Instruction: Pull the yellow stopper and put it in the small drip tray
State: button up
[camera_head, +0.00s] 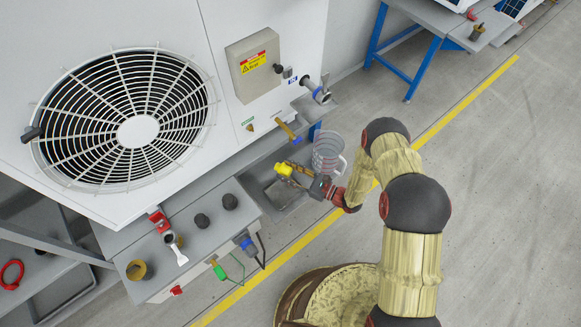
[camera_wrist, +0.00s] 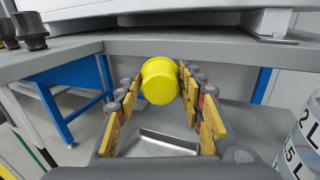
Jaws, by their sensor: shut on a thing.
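The yellow stopper (camera_head: 283,169) is between the fingers of my gripper (camera_head: 296,172), clear of the pump unit's front. In the wrist view my gripper (camera_wrist: 160,100) is shut on the stopper (camera_wrist: 159,82), which sits near the fingertips with its round end facing the camera. A small metallic drip tray (camera_wrist: 165,147) shows below and between the fingers in the wrist view. In the head view, the grey tray (camera_head: 281,197) is just below the gripper, on the low shelf. The tray's visible floor looks empty; part is hidden by the fingers.
A clear measuring jug (camera_head: 328,153) stands right beside my gripper; its side also shows in the wrist view (camera_wrist: 302,140). A valve with an orange handle (camera_head: 286,130) projects above.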

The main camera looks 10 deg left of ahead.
jog(key=shift+f+b, duration=2.75)
jog(key=shift+f, duration=1.75)
jog(key=o, duration=1.3)
jog(key=shift+o, duration=0.3)
jog(key=shift+r+p, duration=2.35)
jog(key=shift+r, duration=1.2)
